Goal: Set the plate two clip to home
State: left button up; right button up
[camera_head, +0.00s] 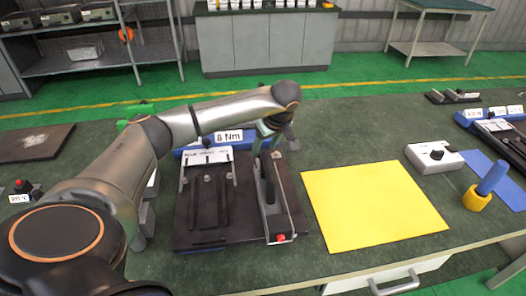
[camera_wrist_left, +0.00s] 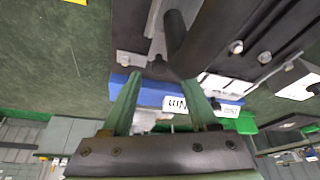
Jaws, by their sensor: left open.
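A dark base plate (camera_head: 215,238) on the bench carries a fixture with black rails (camera_head: 208,205) on its left. I cannot tell which part is the plate two clip. My left gripper (camera_head: 272,127) is open at the top of the lever, at the plate's back edge. In the left wrist view, the open green fingers (camera_wrist_left: 162,92) flank the end of a dark handle (camera_wrist_left: 188,38); contact is unclear. My right gripper is out of view.
A yellow sheet (camera_head: 372,205) lies flat to the right. Beyond it are a white switch box (camera_head: 434,157) and a blue-handled yellow tool (camera_head: 477,198). The bench behind the yellow sheet is clear.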

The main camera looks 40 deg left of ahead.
pick_arm(q)
jog(key=v, duration=0.9)
jog(key=shift+s+d, duration=0.15)
jog(key=shift+d, duration=0.05)
